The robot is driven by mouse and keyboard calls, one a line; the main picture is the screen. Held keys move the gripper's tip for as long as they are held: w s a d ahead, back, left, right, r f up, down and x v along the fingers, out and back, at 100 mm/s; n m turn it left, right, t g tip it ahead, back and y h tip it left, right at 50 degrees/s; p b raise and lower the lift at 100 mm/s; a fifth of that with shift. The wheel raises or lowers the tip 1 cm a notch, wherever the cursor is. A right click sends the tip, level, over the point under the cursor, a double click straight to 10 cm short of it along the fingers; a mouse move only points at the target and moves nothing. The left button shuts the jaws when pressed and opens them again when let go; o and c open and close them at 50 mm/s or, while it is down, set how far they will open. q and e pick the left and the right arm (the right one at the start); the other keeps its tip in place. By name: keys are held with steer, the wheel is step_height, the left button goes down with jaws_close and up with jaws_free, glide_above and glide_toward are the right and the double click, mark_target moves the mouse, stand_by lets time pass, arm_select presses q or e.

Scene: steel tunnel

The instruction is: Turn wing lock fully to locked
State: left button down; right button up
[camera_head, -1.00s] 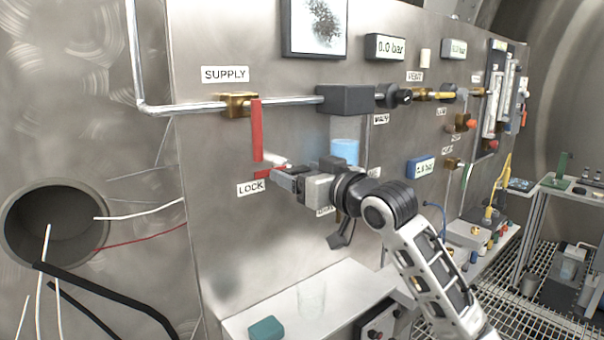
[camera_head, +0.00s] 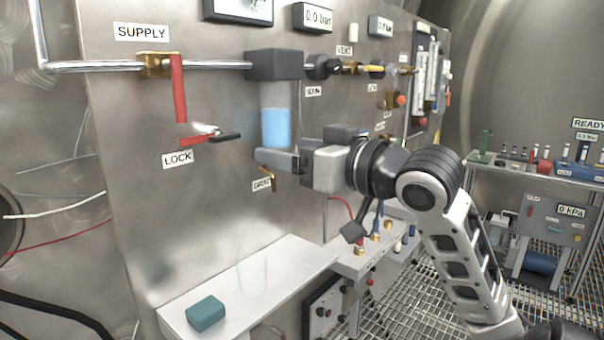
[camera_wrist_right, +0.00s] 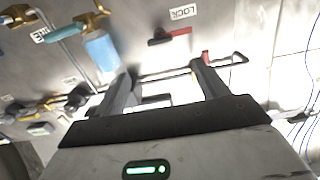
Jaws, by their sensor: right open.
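The wing lock (camera_head: 198,138) is on the steel panel just above the LOCK label (camera_head: 177,159). Its wing lies roughly level, with a red arm to the left, a black arm to the right and a silvery part above. It also shows in the right wrist view (camera_wrist_right: 170,36) beside the upside-down LOCK label. My right gripper (camera_head: 268,160) is open and empty, to the right of and a little below the wing lock, clear of it. Its two fingers (camera_wrist_right: 163,76) stand apart in the wrist view. My left gripper is not in view.
The red SUPPLY lever (camera_head: 179,88) hangs down above the lock. A white shelf (camera_head: 255,285) with a teal block (camera_head: 206,313) stands below.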

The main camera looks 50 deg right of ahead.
steer(key=shift+s+b, duration=0.75)
steer(key=shift+b, duration=0.1)
steer(key=shift+f, duration=0.1)
